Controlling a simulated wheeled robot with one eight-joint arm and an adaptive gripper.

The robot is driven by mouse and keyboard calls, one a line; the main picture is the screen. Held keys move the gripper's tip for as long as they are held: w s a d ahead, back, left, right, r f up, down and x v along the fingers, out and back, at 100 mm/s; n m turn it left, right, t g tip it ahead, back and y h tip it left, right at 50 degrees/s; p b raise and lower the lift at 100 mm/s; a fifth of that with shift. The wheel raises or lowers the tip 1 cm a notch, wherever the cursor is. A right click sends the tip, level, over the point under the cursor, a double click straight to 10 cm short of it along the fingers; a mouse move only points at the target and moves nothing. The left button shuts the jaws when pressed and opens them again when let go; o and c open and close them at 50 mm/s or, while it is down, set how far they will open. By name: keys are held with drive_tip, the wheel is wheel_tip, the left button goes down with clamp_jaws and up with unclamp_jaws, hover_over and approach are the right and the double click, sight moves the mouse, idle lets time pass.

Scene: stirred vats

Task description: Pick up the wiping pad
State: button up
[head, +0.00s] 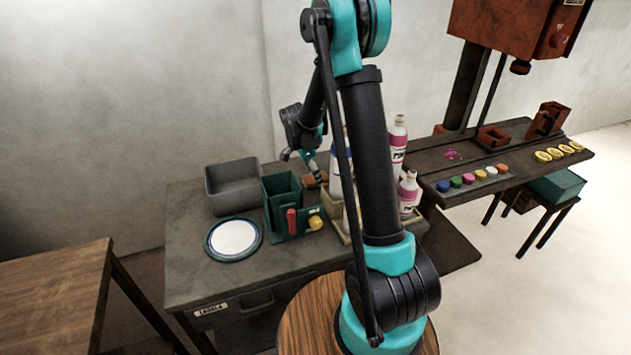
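A small brown-orange block, which looks like the wiping pad (315,181), shows on the dark table just right of the green box. My gripper (310,167) is directly above it, small in the picture and pointing down. The gripper is touching the block or very close to it; I cannot tell which. Its fingers are too small and dark to show whether they are open or shut. My own arm hides part of the table to the right of the block.
A grey bin (232,187), a green box (281,196) and a round white-topped dish (233,238) stand left of the block. White bottles (398,140) with pink labels stand right. A press bench (480,155) with coloured caps is further right.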

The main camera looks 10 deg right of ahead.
drive_tip(key=shift+f, duration=0.25)
drive_tip(key=shift+f, duration=0.25)
idle(0.4)
drive_tip(key=c, duration=1.1)
